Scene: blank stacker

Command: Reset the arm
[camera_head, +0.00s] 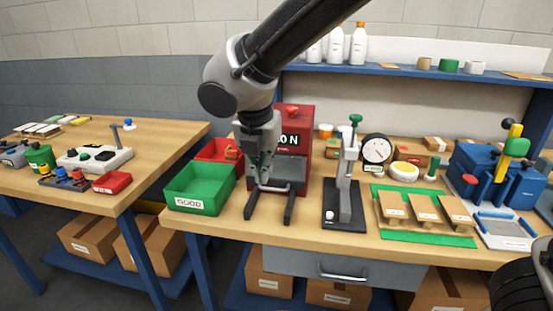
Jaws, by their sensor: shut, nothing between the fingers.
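My arm reaches in from the top of the head view and bends down at a grey joint. My gripper (262,176) points downward and its fingers are shut with nothing between them. I cannot tell whether the fingertips touch the machine. The gripper hides part of the machine's front and lettering.
A green bin (200,190) labelled GOOD and a red bin (213,150) stand left of my gripper. A black-based press (345,215), a green mat (440,235) with wooden blocks and a blue machine (495,175) stand to the right. A shelf (400,72) with bottles runs behind.

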